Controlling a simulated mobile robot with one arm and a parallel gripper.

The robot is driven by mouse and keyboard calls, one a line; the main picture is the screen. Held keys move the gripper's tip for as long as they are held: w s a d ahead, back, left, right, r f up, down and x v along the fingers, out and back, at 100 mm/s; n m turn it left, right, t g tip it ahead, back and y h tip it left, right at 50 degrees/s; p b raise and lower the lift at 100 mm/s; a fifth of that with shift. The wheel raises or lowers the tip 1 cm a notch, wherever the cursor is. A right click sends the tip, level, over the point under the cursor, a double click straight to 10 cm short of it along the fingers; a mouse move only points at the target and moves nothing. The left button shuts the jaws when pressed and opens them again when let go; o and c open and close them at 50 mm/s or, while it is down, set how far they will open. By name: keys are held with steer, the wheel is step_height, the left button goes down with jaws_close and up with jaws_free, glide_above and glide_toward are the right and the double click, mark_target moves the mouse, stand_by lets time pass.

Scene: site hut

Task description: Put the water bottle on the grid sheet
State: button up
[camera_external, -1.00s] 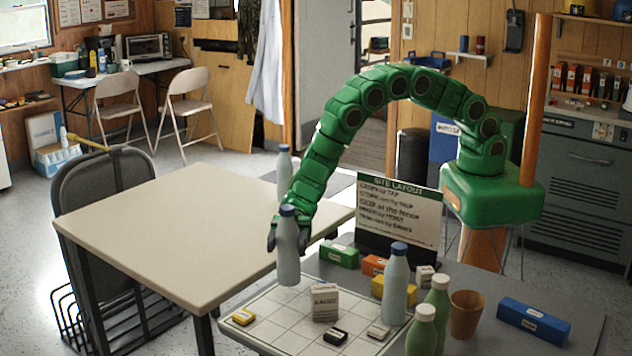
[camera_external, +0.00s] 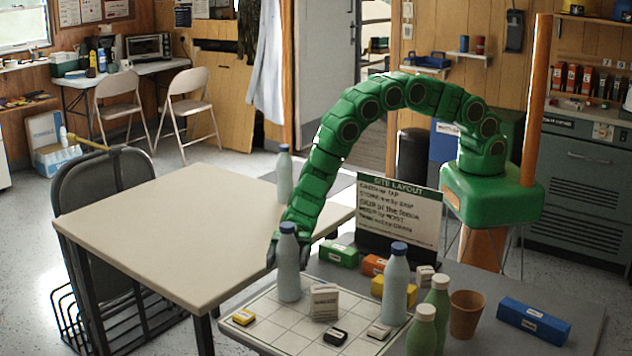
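A pale grey-blue water bottle with a dark blue cap (camera_external: 290,270) is upright at the back left part of the white grid sheet (camera_external: 283,332). Its base appears to touch the sheet. My gripper (camera_external: 277,254) is at the bottle's upper half, with a dark finger showing along its left side. It appears shut on this bottle; the other finger is hidden. A similar blue-capped bottle (camera_external: 396,285) stands to the right, by the sheet's right edge. Another (camera_external: 284,176) stands on the beige table.
Two green bottles (camera_external: 420,332) and a brown cup (camera_external: 466,314) stand right. A layout sign (camera_external: 400,211) stands behind.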

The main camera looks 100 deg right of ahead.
steer(key=o, duration=0.3)
steer(key=shift+r, duration=0.1)
steer(key=v, duration=1.2)
